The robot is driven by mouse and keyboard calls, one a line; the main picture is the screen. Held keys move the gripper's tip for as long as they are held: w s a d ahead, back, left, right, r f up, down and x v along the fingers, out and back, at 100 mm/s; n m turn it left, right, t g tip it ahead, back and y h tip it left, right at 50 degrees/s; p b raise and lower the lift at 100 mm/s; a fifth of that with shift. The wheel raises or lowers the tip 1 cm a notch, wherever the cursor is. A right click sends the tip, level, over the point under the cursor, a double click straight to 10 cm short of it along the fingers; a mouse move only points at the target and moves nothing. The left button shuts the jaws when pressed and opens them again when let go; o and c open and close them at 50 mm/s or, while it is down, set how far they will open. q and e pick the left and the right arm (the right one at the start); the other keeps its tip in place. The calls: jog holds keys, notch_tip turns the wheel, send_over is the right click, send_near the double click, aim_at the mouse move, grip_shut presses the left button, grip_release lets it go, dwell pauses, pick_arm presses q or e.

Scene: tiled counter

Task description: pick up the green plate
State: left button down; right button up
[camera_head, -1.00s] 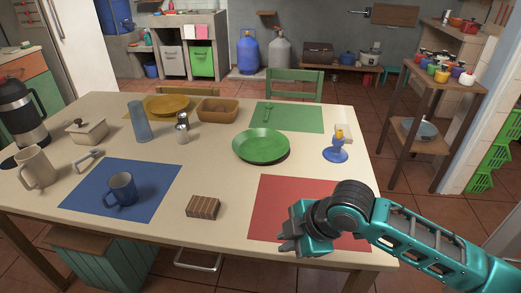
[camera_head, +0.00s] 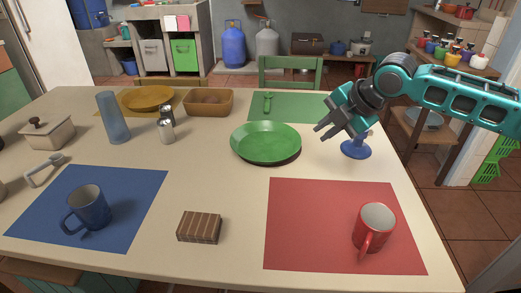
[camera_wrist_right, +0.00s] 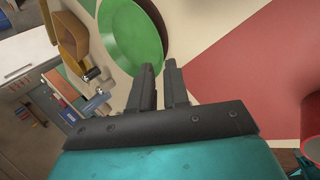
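The green plate (camera_head: 265,143) lies on the table, right of the middle, in the head view. It also shows at the top of the right wrist view (camera_wrist_right: 130,35), partly cut off by the frame edge. My right gripper (camera_head: 322,130) is in the air by the plate's right side, its fingers pointing left toward the rim. In the right wrist view its two fingers (camera_wrist_right: 160,70) are apart with nothing between them, just below the plate's edge. My left gripper is not in view.
A blue egg-cup-like stand (camera_head: 356,149) is just below my right gripper. A red mug (camera_head: 374,228) stands on the red mat (camera_head: 310,215). A striped wooden block (camera_head: 199,227) and a blue mug (camera_head: 88,208) are nearer the front. Bare table lies left of the plate.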

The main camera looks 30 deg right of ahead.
jog(key=b, duration=0.2)
send_near(296, 162)
jog(key=shift+w+a+f, duration=0.1)
jog(key=shift+w+a, duration=0.05)
jog(key=shift+w, duration=0.45)
jog(key=shift+w+a+f, duration=0.1)
jog(key=shift+w+a, duration=0.05)
jog(key=shift+w, duration=0.45)
jog(key=b+x, duration=0.1)
jog(key=x, duration=0.4)
jog(key=shift+w+a+r+b, duration=0.1)
jog(key=shift+w+b, duration=0.05)
jog(key=shift+b, duration=0.15)
grip_shut()
